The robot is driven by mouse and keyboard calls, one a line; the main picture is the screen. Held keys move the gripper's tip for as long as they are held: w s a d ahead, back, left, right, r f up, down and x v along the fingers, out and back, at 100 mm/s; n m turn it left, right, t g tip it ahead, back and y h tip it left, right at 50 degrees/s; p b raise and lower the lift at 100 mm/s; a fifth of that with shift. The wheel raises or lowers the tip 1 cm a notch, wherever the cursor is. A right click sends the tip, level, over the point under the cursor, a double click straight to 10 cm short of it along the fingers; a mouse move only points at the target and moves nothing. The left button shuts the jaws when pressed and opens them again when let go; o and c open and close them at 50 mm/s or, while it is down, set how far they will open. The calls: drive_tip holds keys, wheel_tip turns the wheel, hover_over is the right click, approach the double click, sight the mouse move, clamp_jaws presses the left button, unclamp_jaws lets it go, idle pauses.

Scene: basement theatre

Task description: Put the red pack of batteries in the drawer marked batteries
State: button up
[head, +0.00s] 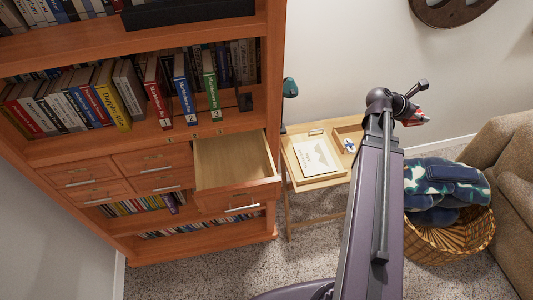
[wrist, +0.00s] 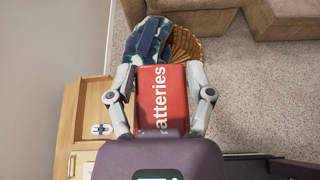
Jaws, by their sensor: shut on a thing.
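A red pack (wrist: 163,97) with white lettering that reads "atteries" is between the fingers of my gripper (wrist: 163,78) in the wrist view. The gripper is shut on it. In the head view my gripper (head: 418,114) is held up at the right, above and beyond the side table, and the pack (head: 411,121) shows only as a small red patch. An open, empty-looking drawer (head: 235,165) sticks out of the wooden cabinet at the centre left. Its label is too small to read. Several other drawers (head: 92,176) to its left are shut.
A small wooden table (head: 303,186) with a tray stands right of the open drawer. A wicker basket (head: 452,239) holding blue blankets (head: 445,185) stands below my gripper, with a brown sofa (head: 513,180) beside it. Books (head: 75,98) fill the shelves above the drawers.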

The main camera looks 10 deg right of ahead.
drive_tip(key=shift+r+p, duration=1.45)
drive_tip(key=shift+r, duration=0.55)
drive_tip(key=shift+s, duration=0.1)
